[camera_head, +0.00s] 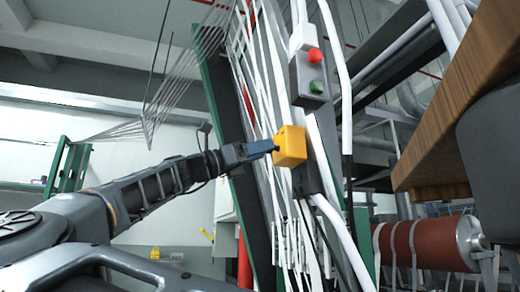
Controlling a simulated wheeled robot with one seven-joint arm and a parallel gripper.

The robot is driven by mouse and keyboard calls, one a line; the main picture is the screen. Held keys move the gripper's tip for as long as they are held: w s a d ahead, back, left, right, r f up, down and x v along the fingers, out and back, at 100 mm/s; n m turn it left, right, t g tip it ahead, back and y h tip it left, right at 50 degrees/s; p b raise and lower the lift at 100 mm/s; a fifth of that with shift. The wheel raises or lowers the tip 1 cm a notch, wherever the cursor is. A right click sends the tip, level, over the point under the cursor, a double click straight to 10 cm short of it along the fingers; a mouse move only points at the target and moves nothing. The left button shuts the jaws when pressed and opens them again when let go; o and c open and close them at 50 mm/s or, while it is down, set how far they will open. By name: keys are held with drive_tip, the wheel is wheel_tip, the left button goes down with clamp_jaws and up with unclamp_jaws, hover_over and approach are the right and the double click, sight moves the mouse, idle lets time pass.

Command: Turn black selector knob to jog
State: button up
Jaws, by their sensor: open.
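A yellow box (290,147) is fixed on the machine's upright near the middle of the picture. I cannot make out the black selector knob; the gripper may cover it, or it may be too small to see. My gripper (268,147) reaches in from the left, with its dark blue fingers at the yellow box's left side. It is open, but the gap between the fingers does not show. I cannot tell whether the fingers touch the box or anything on it.
A grey control box (307,78) with a red button (315,55) and a green button (317,87) sits above the yellow box. White pipes and straps run close by. A wooden board (450,90) and a red-brown roller (420,243) are at the right.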

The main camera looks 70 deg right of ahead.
drive_tip(key=shift+s+d+r, duration=0.1)
drive_tip(key=shift+s+d, duration=0.1)
drive_tip(key=shift+s, duration=0.05)
drive_tip(key=c, duration=1)
drive_tip(key=shift+c, duration=0.2)
drive_tip(key=shift+n, duration=0.4)
drive_tip(key=shift+s+a+r+n+t+h+p, duration=0.2)
drive_tip(key=shift+n+t+p, duration=1.5)
drive_tip(key=shift+n, duration=1.85)
drive_tip(key=shift+s+a+r+n+t+h+p, duration=0.1)
drive_tip(key=shift+r+n+t+h+p, duration=0.2)
drive_tip(key=shift+n+t+p, duration=2.35)
drive_tip(key=shift+s+a+r+n+t+h+p, duration=0.25)
drive_tip(key=shift+n+p, duration=0.95)
drive_tip(key=shift+n, duration=3.3)
drive_tip(key=shift+w+d+f, duration=0.1)
drive_tip(key=shift+w+f, duration=0.1)
drive_tip(key=shift+f, duration=0.05)
